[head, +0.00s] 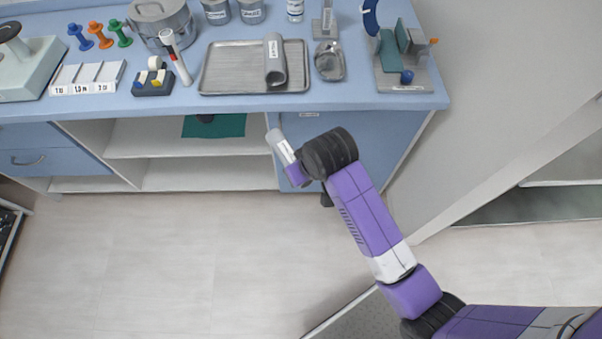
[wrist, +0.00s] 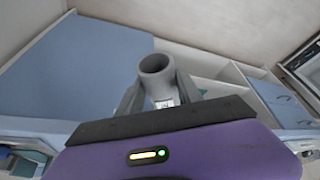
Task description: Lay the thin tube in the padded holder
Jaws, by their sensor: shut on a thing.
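A grey hollow tube (head: 281,146) with a white label is in my gripper (head: 290,160), held in front of the counter's edge, clear of the top. In the wrist view the tube's round open end (wrist: 156,66) shows between the two fingers of my gripper (wrist: 160,92). A thicker grey tube (head: 275,66) with a label lies on the metal tray (head: 230,84). The padded holder (head: 403,82) appears to be the grey stand with teal pads, a blue knob and an orange knob at the counter's right end. My gripper is below and left of it.
The blue counter (head: 340,103) also bears a metal dish (head: 330,62), a large pot (head: 160,22), small canisters (head: 250,12), a white labelled rack (head: 87,78) and coloured spools (head: 98,36). Open shelves (head: 180,172) are beneath. The floor in front is clear.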

